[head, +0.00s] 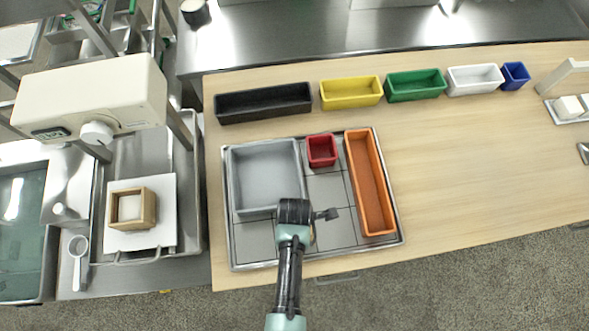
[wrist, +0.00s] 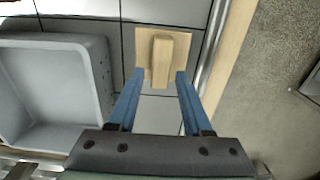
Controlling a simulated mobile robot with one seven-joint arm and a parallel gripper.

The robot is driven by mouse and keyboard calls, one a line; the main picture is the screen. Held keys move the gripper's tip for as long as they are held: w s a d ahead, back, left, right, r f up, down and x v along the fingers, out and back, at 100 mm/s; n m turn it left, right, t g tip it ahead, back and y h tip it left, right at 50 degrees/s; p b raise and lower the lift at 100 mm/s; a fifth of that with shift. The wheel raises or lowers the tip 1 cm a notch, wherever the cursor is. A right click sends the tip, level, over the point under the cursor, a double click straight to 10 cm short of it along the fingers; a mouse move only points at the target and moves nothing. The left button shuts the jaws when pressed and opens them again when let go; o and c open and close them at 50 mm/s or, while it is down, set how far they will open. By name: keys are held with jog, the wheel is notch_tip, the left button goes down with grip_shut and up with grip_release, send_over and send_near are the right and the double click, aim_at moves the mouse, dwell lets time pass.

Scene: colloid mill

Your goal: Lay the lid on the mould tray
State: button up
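The lid (wrist: 143,57) is a pale square wooden plate with a raised block handle (wrist: 162,62). In the wrist view it lies on grey tiles, just ahead of my fingertips. My gripper (wrist: 160,76) is open, its two blue fingers apart with the handle lined up between them; I cannot tell whether they touch it. In the head view my gripper (head: 296,208) is over the tiled tray and hides the lid. What looks like the mould tray, a square wooden frame (head: 149,206) with a pale inside, sits on a white board (head: 168,230) at the left.
The tiled tray (head: 240,258) holds a grey bin (head: 265,165), a red box (head: 321,150) and an orange bin (head: 368,180). Black, yellow, green, white and blue bins line the table's back. A cream machine (head: 90,95) overhangs behind the wooden frame. A ladle (head: 78,250) lies left of it.

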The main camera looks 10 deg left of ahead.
jog(key=shift+r, duration=0.15)
notch_tip(320, 180, up, 12)
jog(key=w+r+m+t, duration=0.5)
jog(key=w+r+t, duration=0.1)
jog(key=w+r, duration=0.8)
jog(key=w+r+m+t, duration=0.3)
jog(key=w+r+t, duration=0.15)
jog(key=r, duration=0.65)
jog(key=w+r+m+t, duration=0.35)
jog(key=w+r, duration=0.25)
jog(key=r, duration=0.6)
notch_tip(320, 180, up, 16)
jog(key=s+d+m+t, duration=0.2)
jog(key=m+t, duration=0.2)
jog(key=t, duration=0.2)
jog(key=s+r+m+t, duration=0.2)
jog(key=s+r, duration=0.2)
jog(key=r, duration=0.2)
jog(key=s+r+m+t, duration=0.2)
jog(key=s+r+t, duration=0.1)
jog(key=r, duration=0.4)
jog(key=s+d+r+m+t, duration=0.1)
jog(key=s+r+m+t, duration=0.1)
jog(key=s+r, duration=0.2)
jog(key=shift+s+r, duration=0.2)
jog(key=shift+r, duration=0.45)
jog(key=shift+s+r, duration=0.2)
jog(key=shift+r, duration=0.4)
